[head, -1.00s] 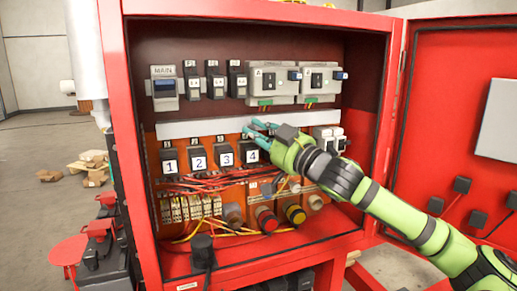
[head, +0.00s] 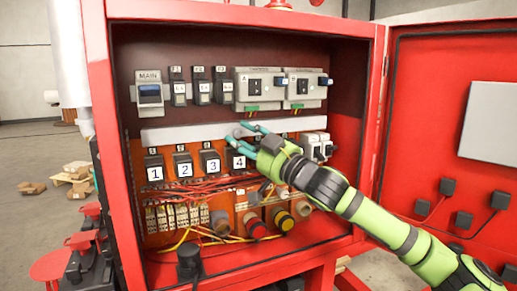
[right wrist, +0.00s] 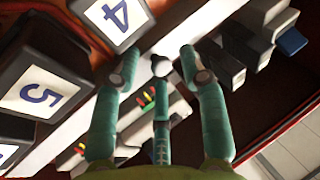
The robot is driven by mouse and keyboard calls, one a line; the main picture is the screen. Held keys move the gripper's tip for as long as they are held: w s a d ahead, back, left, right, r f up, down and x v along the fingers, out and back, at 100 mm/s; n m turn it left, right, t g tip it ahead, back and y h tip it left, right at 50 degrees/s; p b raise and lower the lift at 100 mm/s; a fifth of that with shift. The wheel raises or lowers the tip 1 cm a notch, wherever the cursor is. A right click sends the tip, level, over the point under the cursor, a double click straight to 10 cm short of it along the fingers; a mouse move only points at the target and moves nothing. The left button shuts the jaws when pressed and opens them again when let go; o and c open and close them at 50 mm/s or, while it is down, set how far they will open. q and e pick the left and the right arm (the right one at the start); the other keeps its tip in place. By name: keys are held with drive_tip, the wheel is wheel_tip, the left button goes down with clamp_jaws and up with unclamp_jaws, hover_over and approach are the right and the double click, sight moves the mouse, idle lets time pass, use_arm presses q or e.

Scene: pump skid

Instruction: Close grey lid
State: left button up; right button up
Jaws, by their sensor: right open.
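Inside the open red cabinet, a bottom row of round capped fittings includes a grey one (head: 219,222) at left, a red-ringed one (head: 255,226), a yellow-ringed one (head: 282,219) and another grey one (head: 303,209) at right. I cannot tell which grey part is the lid, or whether it is open. My right gripper (head: 245,130) is open and empty, in front of the white rail (head: 185,134), just above the block numbered 4 (head: 238,160). In the right wrist view its teal fingers (right wrist: 160,62) are spread with nothing between them. My left gripper is out of view.
The cabinet door (head: 430,120) stands open at right, behind my right arm. Breakers and two grey modules (head: 260,88) line the upper row. Red and yellow wires (head: 215,189) hang below the numbered blocks. A block numbered 5 (right wrist: 45,92) shows close to the fingers.

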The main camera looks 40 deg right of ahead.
drive_tip(key=shift+v, duration=1.85)
approach(238, 137)
drive_tip(key=shift+s, duration=1.75)
drive_tip(key=shift+d+f, duration=0.35)
